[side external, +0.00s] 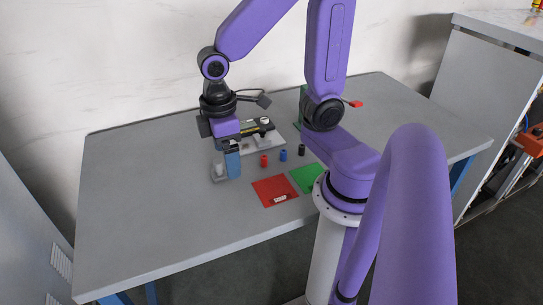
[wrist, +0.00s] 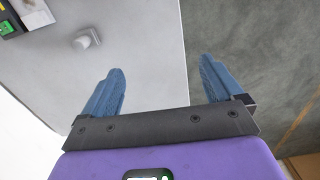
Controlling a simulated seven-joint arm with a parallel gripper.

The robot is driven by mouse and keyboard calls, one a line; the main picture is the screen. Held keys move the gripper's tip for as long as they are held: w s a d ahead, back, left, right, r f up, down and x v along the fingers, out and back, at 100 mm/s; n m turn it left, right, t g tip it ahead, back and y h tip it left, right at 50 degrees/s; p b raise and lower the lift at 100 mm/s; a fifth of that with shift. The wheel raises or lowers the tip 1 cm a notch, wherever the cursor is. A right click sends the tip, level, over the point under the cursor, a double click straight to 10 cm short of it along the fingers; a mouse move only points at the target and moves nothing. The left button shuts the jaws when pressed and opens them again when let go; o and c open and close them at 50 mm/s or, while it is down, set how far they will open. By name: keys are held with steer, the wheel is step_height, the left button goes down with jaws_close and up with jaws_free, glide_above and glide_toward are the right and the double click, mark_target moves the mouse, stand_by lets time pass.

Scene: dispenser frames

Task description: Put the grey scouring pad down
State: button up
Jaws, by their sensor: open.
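My gripper (side external: 229,163) is pointed down over the grey table (side external: 140,200), at the left of the small parts. In the wrist view my gripper (wrist: 162,80) has its two blue fingers wide apart with nothing between them. A pale piece (side external: 219,169) also shows beside the fingers in the side external view, partly hidden.
Red (side external: 264,160), blue (side external: 283,155) and black (side external: 301,150) small cylinders stand in a row. A red mat (side external: 268,188) bears a small white strip. A green mat (side external: 305,175) is beside it. A black device (side external: 248,128) stands behind my gripper. The table's left side is clear.

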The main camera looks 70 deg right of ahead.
steer(key=s+r+n, duration=0.2)
steer(key=s+n, duration=0.1)
steer(key=s, duration=0.7)
steer(key=shift+s+n+y, duration=0.2)
steer(key=shift+n+y, duration=0.1)
steer(key=shift+n, duration=0.1)
steer(key=shift+a, duration=0.1)
steer(key=c, duration=0.6)
